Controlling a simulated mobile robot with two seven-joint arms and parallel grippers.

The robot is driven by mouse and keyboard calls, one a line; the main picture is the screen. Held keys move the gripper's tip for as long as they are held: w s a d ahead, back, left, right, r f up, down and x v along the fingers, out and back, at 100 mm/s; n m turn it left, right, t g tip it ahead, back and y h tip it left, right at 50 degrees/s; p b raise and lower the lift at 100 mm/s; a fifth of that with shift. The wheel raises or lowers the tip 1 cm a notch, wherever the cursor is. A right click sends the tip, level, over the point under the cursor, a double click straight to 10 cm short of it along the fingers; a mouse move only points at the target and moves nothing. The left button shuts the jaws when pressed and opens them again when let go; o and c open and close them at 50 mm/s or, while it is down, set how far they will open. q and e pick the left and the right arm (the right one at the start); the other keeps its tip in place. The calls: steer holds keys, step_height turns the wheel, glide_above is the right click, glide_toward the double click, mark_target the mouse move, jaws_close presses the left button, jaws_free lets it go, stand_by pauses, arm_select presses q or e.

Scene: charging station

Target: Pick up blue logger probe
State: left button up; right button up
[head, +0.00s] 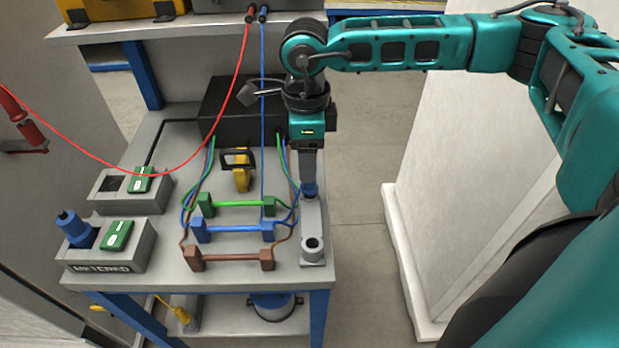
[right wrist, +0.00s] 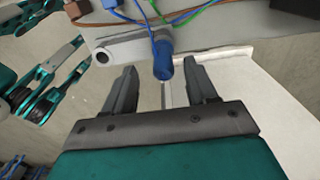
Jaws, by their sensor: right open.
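The blue logger probe (head: 310,189) shows as a short blue cylinder at the rear of a grey holder (head: 313,222) on the right edge of the bench. In the right wrist view the probe (right wrist: 163,66) is between the tips of my open right gripper (right wrist: 162,78), with a visible gap to each finger. In the head view my right gripper (head: 309,180) points down over the probe and hides part of it. A blue lead (head: 262,120) hangs from the upper shelf; its lower end is hard to follow. My left gripper is not clearly in view.
Green, blue and brown bars (head: 232,228) on end blocks stand left of the holder. Grey units (head: 105,245) stand on the left. A red probe (head: 30,132) is at the far left. Floor is free right of the bench.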

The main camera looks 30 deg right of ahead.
mark_target(310, 188)
steer(key=f, duration=0.6)
steer(key=shift+d+f, duration=0.35)
steer(key=shift+f, duration=0.05)
jaws_close()
steer(key=shift+r, duration=0.15)
